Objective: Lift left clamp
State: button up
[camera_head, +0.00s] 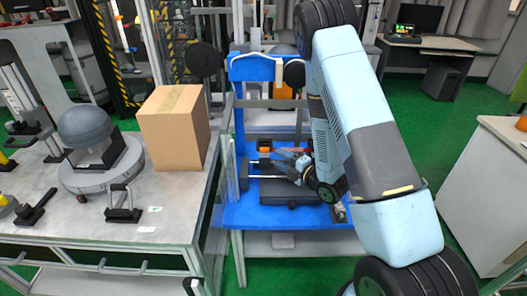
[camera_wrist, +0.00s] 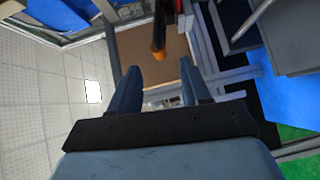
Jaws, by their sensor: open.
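The left clamp seems to be the small part with an orange tip (camera_head: 264,146) on the left side of the blue drop tower (camera_head: 229,214). In the wrist view, a dark lever with an orange end (camera_wrist: 158,46) hangs just beyond and between my fingertips; it looks like the same clamp. My gripper (camera_head: 282,159) is at the tower, close to the right of the clamp, and points left. In the wrist view my gripper (camera_wrist: 160,67) has its two fingers wide apart, with nothing between them. Whether the fingers overlap the lever in depth is unclear.
A cardboard box (camera_head: 172,130) stands on the grey table (camera_head: 100,219) left of the tower and fills the wrist view's background. A grey dome (camera_head: 84,125) on a round base sits farther left. A dark block (camera_head: 290,192) lies on the tower's base below my gripper.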

aim_at(267, 152)
jog(key=x, duration=0.8)
jog(key=shift+w+a, duration=0.25)
grip_shut()
jog(key=shift+a, duration=0.2)
jog(key=shift+d, duration=0.1)
